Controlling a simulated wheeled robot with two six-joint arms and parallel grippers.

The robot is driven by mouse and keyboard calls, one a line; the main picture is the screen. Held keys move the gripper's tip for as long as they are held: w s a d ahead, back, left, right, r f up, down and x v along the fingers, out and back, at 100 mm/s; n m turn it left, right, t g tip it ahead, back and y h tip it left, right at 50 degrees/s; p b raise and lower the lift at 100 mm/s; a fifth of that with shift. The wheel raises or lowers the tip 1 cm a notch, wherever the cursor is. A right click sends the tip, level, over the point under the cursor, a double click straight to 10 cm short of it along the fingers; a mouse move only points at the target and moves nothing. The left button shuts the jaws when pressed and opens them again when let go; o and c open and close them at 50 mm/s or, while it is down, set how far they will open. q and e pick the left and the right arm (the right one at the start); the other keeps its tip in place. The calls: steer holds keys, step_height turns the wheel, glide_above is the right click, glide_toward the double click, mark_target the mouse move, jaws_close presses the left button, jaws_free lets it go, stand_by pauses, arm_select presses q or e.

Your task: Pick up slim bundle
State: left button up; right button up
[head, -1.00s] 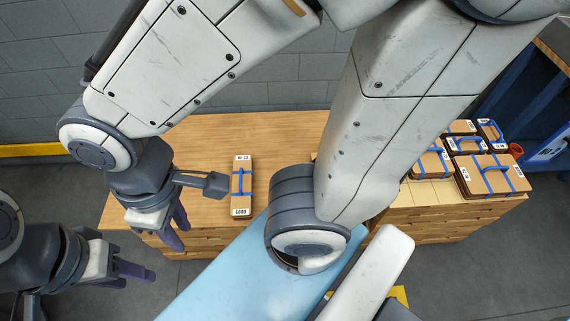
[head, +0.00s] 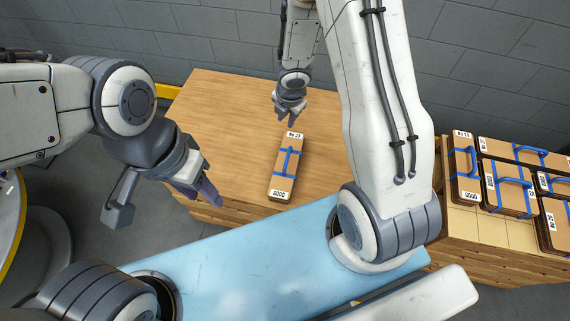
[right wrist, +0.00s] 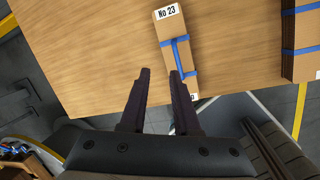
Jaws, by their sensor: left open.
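The slim bundle (head: 287,172) is a narrow tan stack with a blue strap and white labels, one reading No 23. It lies alone near the front edge of the wooden table. My right gripper (head: 291,122) is open and empty near the bundle's far, No 23 end. In the right wrist view, the bundle (right wrist: 167,32) lies beyond my open right gripper (right wrist: 159,72), and the right-hand finger hides part of it. My left gripper (head: 215,203) is open and empty, left of the bundle near the table's front left corner.
The wooden table (head: 225,115) is bare around the bundle. Several other blue-strapped bundles (head: 515,200) stand on a second wooden stack (head: 460,220) to the right. One thicker bundle (right wrist: 302,50) shows at the right of the right wrist view. A grey wall closes the back.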

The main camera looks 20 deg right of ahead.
mark_target(287, 158)
steer(key=f+n+b, duration=0.1)
steer(key=f, duration=0.3)
steer(key=s+f+n+g+y+b, duration=0.1)
steer(key=f+n+b, duration=0.1)
steer(key=f, duration=0.3)
steer(key=s+f+n+y+b, duration=0.1)
steer(key=f, duration=0.4)
steer(key=shift+s+d+n+g+b, duration=0.25)
steer(key=shift+d+n+g+b, duration=0.05)
steer(key=shift+d, duration=0.05)
steer(key=f+b, duration=0.1)
steer(key=f, duration=0.1)
steer(key=f+b, duration=0.1)
steer(key=a+f+b, duration=0.1)
steer(key=f+b, duration=0.1)
steer(key=shift+w+f, duration=0.25)
steer(key=shift+f, duration=0.1)
jaws_close()
steer(key=shift+r, duration=0.1)
